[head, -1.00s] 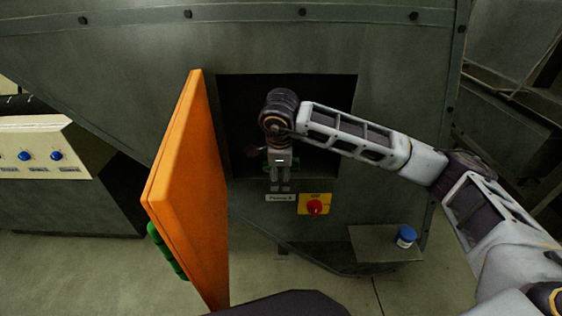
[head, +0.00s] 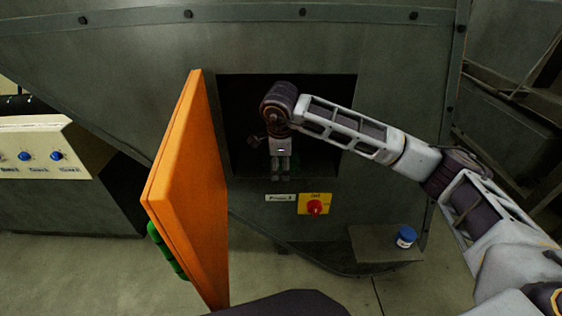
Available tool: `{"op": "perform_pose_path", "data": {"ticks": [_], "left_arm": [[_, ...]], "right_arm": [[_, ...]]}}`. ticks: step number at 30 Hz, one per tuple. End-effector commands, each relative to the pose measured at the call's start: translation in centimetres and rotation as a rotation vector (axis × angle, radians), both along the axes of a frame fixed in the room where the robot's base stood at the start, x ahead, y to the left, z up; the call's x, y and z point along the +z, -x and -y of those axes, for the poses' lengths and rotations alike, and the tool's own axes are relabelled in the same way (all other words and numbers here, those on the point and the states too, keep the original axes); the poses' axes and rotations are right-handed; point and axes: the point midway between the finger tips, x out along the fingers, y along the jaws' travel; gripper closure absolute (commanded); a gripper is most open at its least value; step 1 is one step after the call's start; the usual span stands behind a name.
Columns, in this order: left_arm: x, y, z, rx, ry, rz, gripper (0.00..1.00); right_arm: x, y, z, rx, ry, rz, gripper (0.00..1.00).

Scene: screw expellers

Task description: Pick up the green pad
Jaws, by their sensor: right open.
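My right gripper (head: 281,176) points down in the dark square opening of the grey machine, its jaws open. A dim dark green patch, probably the green pad (head: 293,166), shows just behind and beside its fingers inside the opening. Most of it is hidden by the gripper and shadow, and I cannot tell whether the fingers touch it. My left gripper is not in view.
An orange door (head: 190,190) with a green handle (head: 167,250) stands open left of the opening (head: 330,160). Below the opening is a red knob (head: 315,207) on a yellow plate. A blue-lidded jar (head: 405,237) stands on a small shelf (head: 370,246) at lower right.

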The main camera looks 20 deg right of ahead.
Motion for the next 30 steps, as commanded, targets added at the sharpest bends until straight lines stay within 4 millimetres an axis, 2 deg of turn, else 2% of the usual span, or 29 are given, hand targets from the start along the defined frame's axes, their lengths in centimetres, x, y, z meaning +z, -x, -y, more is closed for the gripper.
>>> {"op": "perform_pose_path", "data": {"ticks": [10, 15, 21, 29, 30], "left_arm": [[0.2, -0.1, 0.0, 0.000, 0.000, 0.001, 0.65], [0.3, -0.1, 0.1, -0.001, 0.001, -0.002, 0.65], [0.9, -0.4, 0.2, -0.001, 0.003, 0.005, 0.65], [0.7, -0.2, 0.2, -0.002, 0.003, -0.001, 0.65], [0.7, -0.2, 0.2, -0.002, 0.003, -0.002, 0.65]], "right_arm": [[0.0, -3.1, 1.0, -0.001, -0.001, 0.000, 0.14], [-1.1, -3.3, 1.0, 0.000, 0.000, 0.000, 0.14], [-1.2, -3.3, 1.0, 0.000, 0.000, 0.001, 0.14], [-1.1, -3.3, 1.0, 0.000, 0.000, 0.001, 0.14], [-1.1, -3.3, 1.0, 0.000, 0.000, 0.001, 0.17]]}}
